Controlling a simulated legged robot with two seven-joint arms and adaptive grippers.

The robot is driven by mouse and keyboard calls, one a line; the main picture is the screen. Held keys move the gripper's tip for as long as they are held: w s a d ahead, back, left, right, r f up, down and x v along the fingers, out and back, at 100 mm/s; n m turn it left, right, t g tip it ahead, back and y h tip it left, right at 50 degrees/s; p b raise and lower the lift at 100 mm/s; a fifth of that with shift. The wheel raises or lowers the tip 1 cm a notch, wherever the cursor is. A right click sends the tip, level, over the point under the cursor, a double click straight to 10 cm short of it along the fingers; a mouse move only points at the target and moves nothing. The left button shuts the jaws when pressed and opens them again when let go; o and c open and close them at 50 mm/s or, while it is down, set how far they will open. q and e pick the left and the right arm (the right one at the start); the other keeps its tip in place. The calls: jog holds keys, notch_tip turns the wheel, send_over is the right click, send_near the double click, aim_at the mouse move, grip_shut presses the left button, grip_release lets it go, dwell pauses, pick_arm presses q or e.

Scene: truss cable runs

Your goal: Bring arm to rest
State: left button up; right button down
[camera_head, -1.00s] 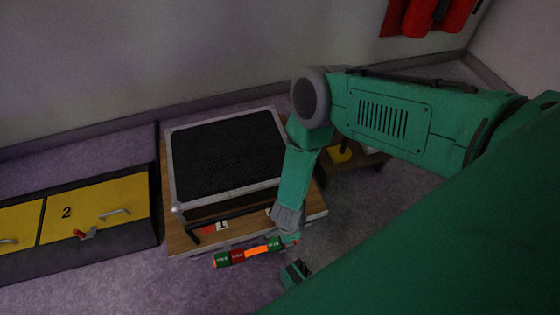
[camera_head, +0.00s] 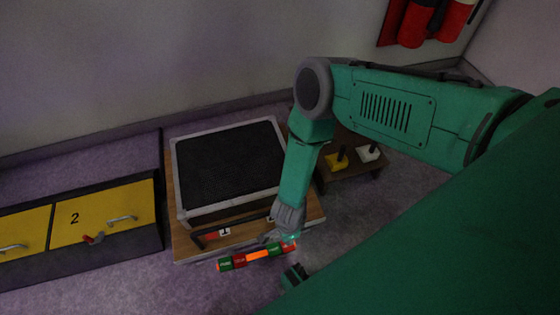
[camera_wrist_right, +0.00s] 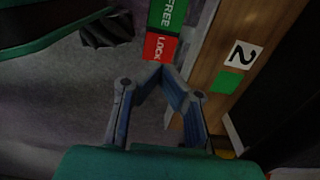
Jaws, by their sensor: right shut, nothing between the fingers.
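My right arm (camera_head: 390,108) comes in from the right, bent at a grey elbow joint, with its forearm hanging down. My right gripper (camera_head: 286,238) is at the front right edge of a wooden table (camera_head: 185,246). In the right wrist view the gripper (camera_wrist_right: 160,70) has its fingertips together with nothing between them. A bar with green, red and orange sections (camera_head: 256,257) lies just below the gripper. Its FREE and LOCK labels (camera_wrist_right: 162,46) show just beyond the fingertips in the wrist view; I cannot tell whether they touch. My left gripper is not in view.
A black mesh panel in a grey frame (camera_head: 176,175) is on the table, with a dark handle bar along its front. Yellow drawers (camera_head: 105,212) stand left. A low bench with a yellow block (camera_head: 336,161) and a white block (camera_head: 369,154) is right. A wall is behind.

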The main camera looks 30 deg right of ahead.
dwell(0.3)
pick_arm(q)
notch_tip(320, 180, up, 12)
jog(key=p, duration=1.1)
jog(key=shift+p, duration=0.4)
pick_arm(e)
jog(key=s+d+r+n, duration=0.2)
jog(key=r+n, duration=0.5)
jog(key=r, duration=0.4)
jog(key=s+d+r+n, duration=0.3)
jog(key=s+r+n, duration=0.2)
jog(key=r, duration=0.7)
jog(key=s+d+r+n, duration=0.3)
jog(key=r+n, duration=0.6)
jog(key=r, duration=0.3)
jog(key=shift+s+t, duration=0.3)
jog(key=shift+s, duration=0.4)
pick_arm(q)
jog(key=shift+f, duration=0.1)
